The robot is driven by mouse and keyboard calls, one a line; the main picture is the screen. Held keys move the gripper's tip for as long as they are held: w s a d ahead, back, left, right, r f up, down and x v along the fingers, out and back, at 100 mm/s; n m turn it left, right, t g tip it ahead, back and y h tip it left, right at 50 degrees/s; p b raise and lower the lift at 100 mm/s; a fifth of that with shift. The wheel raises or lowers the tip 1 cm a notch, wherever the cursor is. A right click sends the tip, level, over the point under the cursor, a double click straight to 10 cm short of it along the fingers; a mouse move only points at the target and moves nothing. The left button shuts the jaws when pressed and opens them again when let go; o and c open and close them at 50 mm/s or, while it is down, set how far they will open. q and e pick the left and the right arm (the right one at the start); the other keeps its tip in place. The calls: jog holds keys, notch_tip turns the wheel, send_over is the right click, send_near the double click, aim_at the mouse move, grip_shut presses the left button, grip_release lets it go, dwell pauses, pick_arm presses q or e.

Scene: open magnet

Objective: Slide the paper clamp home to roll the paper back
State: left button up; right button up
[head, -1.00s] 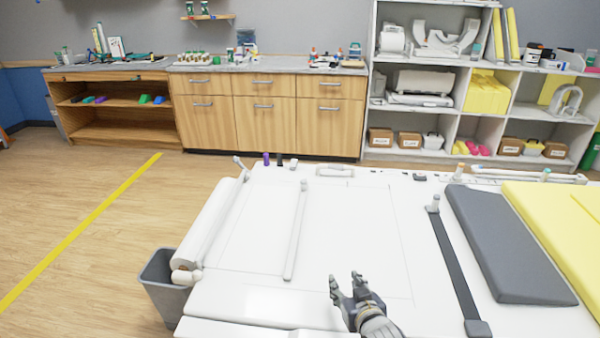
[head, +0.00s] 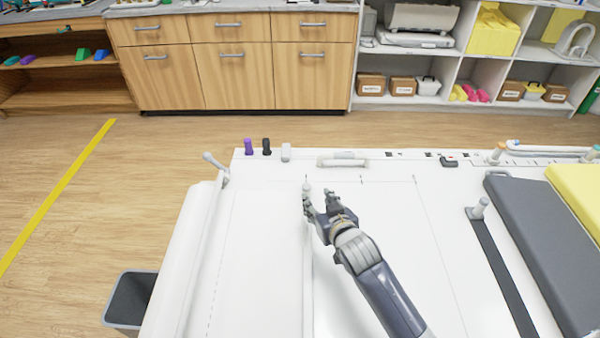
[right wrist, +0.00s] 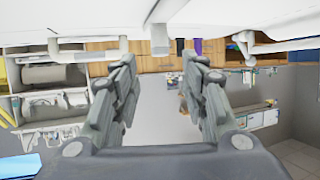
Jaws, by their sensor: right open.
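The paper clamp, a thin white bar (head: 308,270), lies across the white paper on the table, to the right of the paper roll (head: 178,270). A small upright knob (head: 307,188) shows at its far end. My right gripper (head: 318,196) is open, with its fingertips right beside this knob. In the right wrist view the open fingers (right wrist: 165,85) are spread and empty, and a pale post (right wrist: 160,38), which looks like the knob, shows beyond them. Contact cannot be told. My forearm covers part of the paper. My left gripper is out of view.
A purple marker (head: 248,147), a black one (head: 266,147) and a white handle (head: 342,160) stand along the far edge. A black strap (head: 502,275) and grey pad (head: 550,250) lie at right. A grey bin (head: 130,300) stands at left. The paper between roll and clamp is clear.

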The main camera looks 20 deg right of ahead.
aim_at(308, 188)
jog(key=shift+w+f, duration=0.2)
jog(key=shift+w, duration=0.45)
jog(key=x, duration=0.7)
jog(key=shift+w+f, duration=0.15)
jog(key=shift+w, duration=0.1)
jog(key=shift+w+f+b, duration=0.1)
jog(key=shift+w+b, duration=0.2)
jog(key=shift+w, duration=0.05)
jog(key=shift+w+f, duration=0.15)
jog(key=shift+w, duration=0.25)
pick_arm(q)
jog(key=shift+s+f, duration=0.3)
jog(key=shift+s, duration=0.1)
pick_arm(e)
jog(key=shift+c, duration=1.1)
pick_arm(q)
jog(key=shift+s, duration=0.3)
pick_arm(e)
grip_shut()
